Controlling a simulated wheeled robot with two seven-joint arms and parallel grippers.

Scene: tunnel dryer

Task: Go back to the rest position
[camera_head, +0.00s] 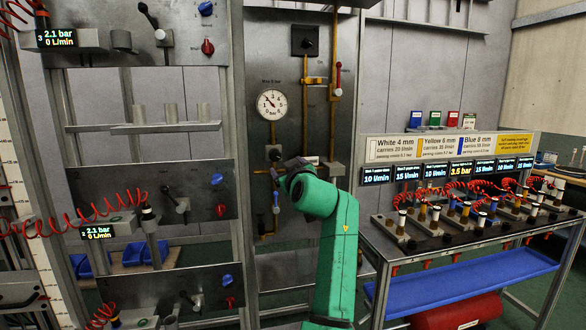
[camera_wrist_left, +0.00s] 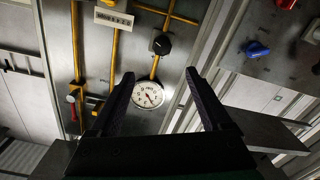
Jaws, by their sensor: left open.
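My left gripper (camera_wrist_left: 159,76) is open in the left wrist view, with two dark fingers apart and nothing between them. The round white pressure gauge (camera_wrist_left: 149,92) shows beyond the gap, turned over in that view; I see no contact with it. In the head view my green left arm rises from the bottom centre in front of the grey panel. Its far end is dark and its fingers cannot be made out there. The gauge (camera_head: 271,104) is up and left of that end. My right gripper is in neither view.
Behind my arm are yellow pipes (camera_head: 305,95) and a blue-handled valve (camera_head: 276,202). A rack with flow displays (camera_head: 97,233) and red coiled hoses stands left. A bench with a blue shelf (camera_head: 465,281), several hose fittings and lit displays (camera_head: 460,170) stands right.

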